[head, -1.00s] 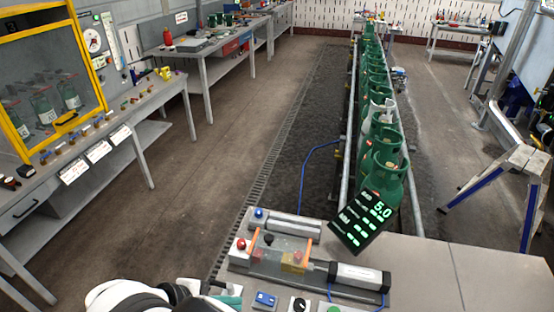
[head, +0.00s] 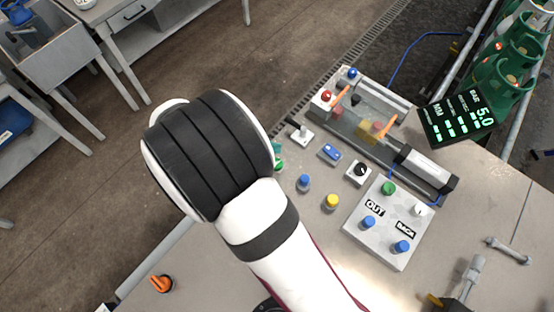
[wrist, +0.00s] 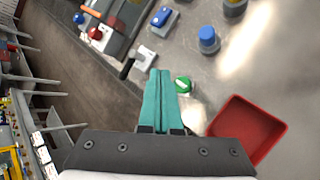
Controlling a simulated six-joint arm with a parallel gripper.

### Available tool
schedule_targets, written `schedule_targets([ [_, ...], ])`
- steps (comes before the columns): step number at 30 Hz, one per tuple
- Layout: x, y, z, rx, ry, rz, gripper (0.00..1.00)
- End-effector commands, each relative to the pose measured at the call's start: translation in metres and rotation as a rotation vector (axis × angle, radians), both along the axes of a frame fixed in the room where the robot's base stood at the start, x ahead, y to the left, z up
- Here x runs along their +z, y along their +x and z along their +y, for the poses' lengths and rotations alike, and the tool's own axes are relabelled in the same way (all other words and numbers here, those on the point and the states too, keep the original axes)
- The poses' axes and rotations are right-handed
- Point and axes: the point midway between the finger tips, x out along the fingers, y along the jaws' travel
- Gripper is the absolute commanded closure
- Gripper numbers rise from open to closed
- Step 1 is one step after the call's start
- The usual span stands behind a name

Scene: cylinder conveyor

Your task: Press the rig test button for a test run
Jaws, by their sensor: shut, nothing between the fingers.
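My gripper shows in the wrist view as two teal fingers (wrist: 160,100), shut with nothing between them. In the head view my arm hides most of it. Just right of the fingertips in the wrist view stands a small green-topped button (wrist: 183,84) with a white mark; in the head view it peeks out beside my wrist (head: 279,165). The fingers look apart from it, though height is hard to judge. The rig (head: 372,118) has a red button (head: 326,97) and a blue button (head: 352,72) at its left end. I cannot read a "rig test" label on any button.
Near the green-topped button are a lever switch (head: 301,134), a blue switch (head: 331,152), a black knob (head: 359,171), a blue button (head: 303,183) and a yellow one (head: 332,201). A grey button panel (head: 388,250) stands right. A red tray (wrist: 270,125) lies beside my gripper.

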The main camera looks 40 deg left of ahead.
Motion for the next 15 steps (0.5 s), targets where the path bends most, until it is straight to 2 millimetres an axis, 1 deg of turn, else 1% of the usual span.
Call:
schedule_targets([
  [3, -0.018, 0.0, -0.001, 0.0, -0.002, 0.001, 1.0],
  [7, -0.033, 0.0, 0.0, 0.001, -0.002, 0.0, 1.0],
  [12, -0.044, 0.0, 0.0, -0.001, -0.001, 0.0, 1.0],
  [15, -0.047, 0.0, 0.0, -0.001, 0.001, 0.0, 1.0],
])
